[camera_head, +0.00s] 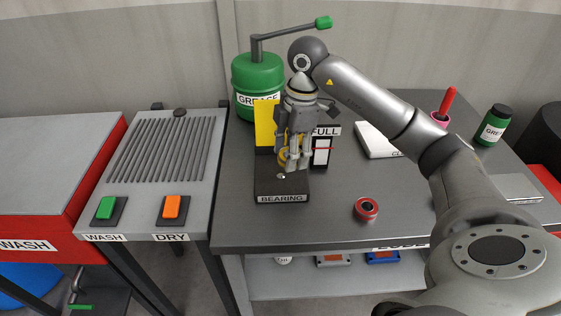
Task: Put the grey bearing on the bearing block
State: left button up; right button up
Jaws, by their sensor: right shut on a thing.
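The bearing block (268,187) is a dark block with a BEARING label on its front, standing at the left of the dark workbench. My right gripper (292,164) points down right over this block. It is shut on the grey bearing, which its fingers mostly hide. Whether the held piece touches the block cannot be told. A yellow curved part (283,157) shows by the fingers. My left gripper is not in view.
A green GREASE tank (257,85) with a lever stands behind the block, near a yellow panel (265,123) and a FULL gauge (322,152). The front middle of the bench is clear.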

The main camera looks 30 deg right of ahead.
aim_at(280, 175)
jog(key=w+f, duration=0.2)
jog(key=f, duration=0.1)
jog(key=shift+w+a+f+p, duration=0.15)
jog(key=shift+w+f+p, duration=0.15)
jog(key=shift+w, duration=0.1)
jog(key=f, duration=0.2)
jog(key=f+p, duration=0.1)
jog(key=shift+w, duration=0.25)
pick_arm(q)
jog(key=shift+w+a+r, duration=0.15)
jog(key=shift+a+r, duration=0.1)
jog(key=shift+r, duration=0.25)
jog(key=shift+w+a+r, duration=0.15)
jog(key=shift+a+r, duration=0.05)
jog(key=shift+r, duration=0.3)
pick_arm(e)
jog(key=shift+f, duration=0.3)
jog(key=shift+f, duration=0.2)
jog(key=o, duration=1.2)
